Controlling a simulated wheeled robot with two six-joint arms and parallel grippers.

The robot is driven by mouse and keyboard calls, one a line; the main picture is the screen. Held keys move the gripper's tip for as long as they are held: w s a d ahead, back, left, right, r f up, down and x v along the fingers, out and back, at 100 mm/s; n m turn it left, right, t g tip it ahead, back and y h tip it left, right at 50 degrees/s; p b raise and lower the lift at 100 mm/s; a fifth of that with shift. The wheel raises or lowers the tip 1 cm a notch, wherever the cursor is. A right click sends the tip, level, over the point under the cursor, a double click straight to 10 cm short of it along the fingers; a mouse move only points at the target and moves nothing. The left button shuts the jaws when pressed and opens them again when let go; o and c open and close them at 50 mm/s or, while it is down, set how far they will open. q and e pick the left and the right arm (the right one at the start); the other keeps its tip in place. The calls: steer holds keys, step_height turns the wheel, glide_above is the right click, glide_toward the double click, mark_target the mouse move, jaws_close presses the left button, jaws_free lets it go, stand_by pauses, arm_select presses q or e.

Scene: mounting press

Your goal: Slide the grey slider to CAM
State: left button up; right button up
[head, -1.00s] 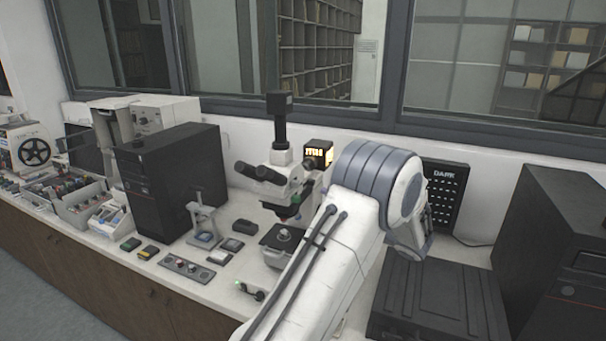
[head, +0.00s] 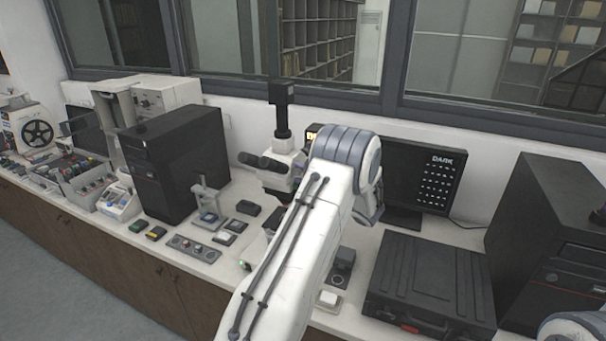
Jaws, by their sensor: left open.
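The black-and-white microscope (head: 283,146) stands at the back middle of the bench, with a black camera (head: 281,92) on its upright tube. Its eyepieces (head: 262,161) point left. My left arm crosses in front of it and hides its right side and much of its stage. I cannot make out the grey slider or a CAM mark. My left gripper (head: 368,211) is right of the microscope, below the blue-grey arm joint. It is open, but its fingers are mostly hidden by the arm. My right gripper is not in view; only part of my right arm shows at bottom right.
A black computer tower (head: 180,165) stands left of the microscope. Small boxes and a knob panel (head: 193,248) lie in front of it. A black case (head: 430,285), a DARK screen (head: 425,178) and another black tower (head: 550,240) fill the right. A knob box (head: 342,262) sits beside my arm.

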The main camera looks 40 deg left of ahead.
arm_select(q)
steer(key=shift+c, duration=0.3)
jaws_close()
steer(key=shift+f, duration=0.15)
stand_by(0.9)
